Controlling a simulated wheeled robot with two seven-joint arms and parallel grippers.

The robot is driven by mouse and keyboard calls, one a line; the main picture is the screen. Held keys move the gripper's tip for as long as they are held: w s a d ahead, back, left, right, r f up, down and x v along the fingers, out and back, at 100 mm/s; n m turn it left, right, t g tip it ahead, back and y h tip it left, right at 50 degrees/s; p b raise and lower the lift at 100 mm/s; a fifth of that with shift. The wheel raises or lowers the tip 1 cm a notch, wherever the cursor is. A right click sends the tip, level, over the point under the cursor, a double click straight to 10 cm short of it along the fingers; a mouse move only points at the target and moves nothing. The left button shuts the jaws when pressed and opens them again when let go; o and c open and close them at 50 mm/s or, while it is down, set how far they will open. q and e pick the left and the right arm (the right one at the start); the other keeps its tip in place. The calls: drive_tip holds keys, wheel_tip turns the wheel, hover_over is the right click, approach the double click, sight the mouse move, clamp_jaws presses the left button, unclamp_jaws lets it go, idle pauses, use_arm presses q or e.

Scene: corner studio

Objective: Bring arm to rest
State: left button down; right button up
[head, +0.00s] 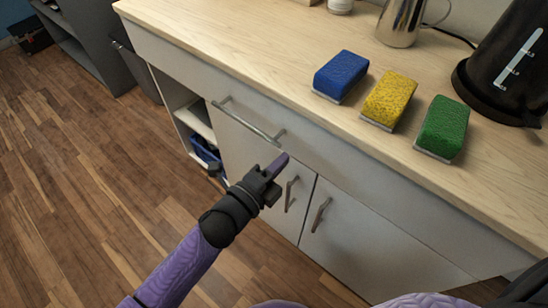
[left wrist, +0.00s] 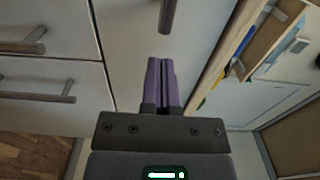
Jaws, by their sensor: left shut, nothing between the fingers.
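My left gripper (head: 279,164) is in front of the white cabinet, below the counter's edge, with its purple fingers pressed together and nothing between them. In the left wrist view its fingers (left wrist: 161,80) are side by side, in front of the cabinet front. A metal drawer handle (head: 248,121) is just above and to the left of the fingertips in the head view. My right gripper does not show in either view.
On the wooden counter (head: 235,42) lie a blue sponge (head: 341,74), a yellow sponge (head: 389,99) and a green sponge (head: 443,128). A black kettle (head: 505,70) and a metal jug (head: 400,20) stand behind. Door handles (head: 320,215) stick out. Wood floor (head: 90,190) is clear at left.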

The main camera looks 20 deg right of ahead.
use_arm(q)
drive_tip(key=p+v, duration=0.3)
drive_tip(key=v, duration=0.5)
drive_tip(key=s+a+f+n+y+p, duration=0.1)
drive_tip(key=s+a+f+n+y, duration=0.2)
drive_tip(key=a+f+n+y, duration=0.35)
drive_tip(key=s+a+f+n+y+p, duration=0.2)
drive_tip(key=s+a+f+n+y, duration=0.15)
drive_tip(key=a+f+n, duration=0.45)
drive_tip(key=s+a+f+n+g+y, duration=0.2)
drive_tip(key=s+a+f+n+g, duration=0.1)
drive_tip(key=s, duration=0.7)
drive_tip(key=s+a+f+n+g+y+p, duration=0.1)
drive_tip(key=s+a+f+n+g+y, duration=0.1)
drive_tip(key=s, duration=0.8)
drive_tip(key=s+a+f+n+g+y+p, duration=0.1)
drive_tip(key=s+a+f+n+g, duration=0.3)
drive_tip(key=s+n, duration=0.3)
drive_tip(key=s+a+g, duration=0.1)
drive_tip(key=s, duration=0.2)
drive_tip(key=shift+a+g+y, duration=0.3)
drive_tip(key=shift+y, duration=0.1)
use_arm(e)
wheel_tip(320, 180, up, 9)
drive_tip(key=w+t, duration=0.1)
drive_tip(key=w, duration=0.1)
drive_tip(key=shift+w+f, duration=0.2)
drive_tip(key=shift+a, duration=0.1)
